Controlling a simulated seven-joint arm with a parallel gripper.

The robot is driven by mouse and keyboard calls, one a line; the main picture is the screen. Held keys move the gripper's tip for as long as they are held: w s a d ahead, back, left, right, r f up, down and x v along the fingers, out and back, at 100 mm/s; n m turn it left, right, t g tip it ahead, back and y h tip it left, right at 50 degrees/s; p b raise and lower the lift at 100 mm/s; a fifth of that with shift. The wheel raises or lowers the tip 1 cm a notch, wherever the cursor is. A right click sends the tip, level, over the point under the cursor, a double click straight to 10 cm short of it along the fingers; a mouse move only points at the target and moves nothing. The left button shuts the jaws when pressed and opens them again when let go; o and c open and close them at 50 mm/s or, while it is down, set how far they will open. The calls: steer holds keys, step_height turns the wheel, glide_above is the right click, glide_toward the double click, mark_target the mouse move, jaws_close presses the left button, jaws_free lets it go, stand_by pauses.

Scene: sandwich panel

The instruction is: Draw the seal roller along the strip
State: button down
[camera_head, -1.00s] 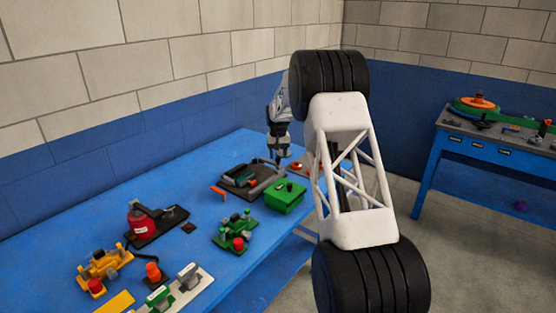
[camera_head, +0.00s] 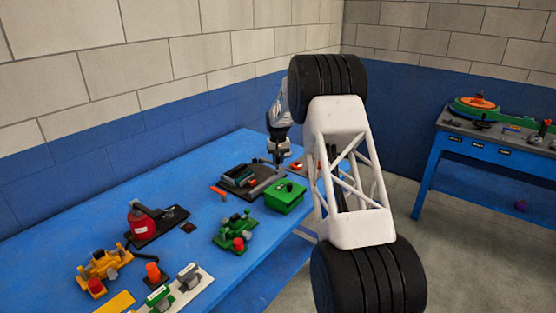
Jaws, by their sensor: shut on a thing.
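My gripper (camera_head: 279,162) is at the far end of the blue table, pointing down, just behind and right of a dark tray-like panel (camera_head: 268,184). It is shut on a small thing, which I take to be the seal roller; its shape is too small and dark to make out. The panel has a raised grey frame with a greenish inside. The strip cannot be told apart at this size. My white lattice arm link and black joints hide the table's far right part.
A green box (camera_head: 285,200) stands right beside the panel, close to my arm. A green fixture (camera_head: 235,232), a red round container (camera_head: 142,222) and a yellow fixture (camera_head: 103,265) stand nearer. Bare blue table (camera_head: 180,180) lies to the left.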

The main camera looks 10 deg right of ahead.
steer(key=shift+s+a, duration=0.1)
steer(key=s+a, duration=1.2)
stand_by(0.5)
steer(key=shift+a, duration=0.1)
steer(key=c, duration=1.1)
jaws_free()
steer(key=shift+s+a, duration=0.1)
steer(key=shift+o, duration=0.8)
steer(key=shift+r, duration=0.1)
step_height(320, 180, up, 8)
steer(key=shift+f, duration=0.2)
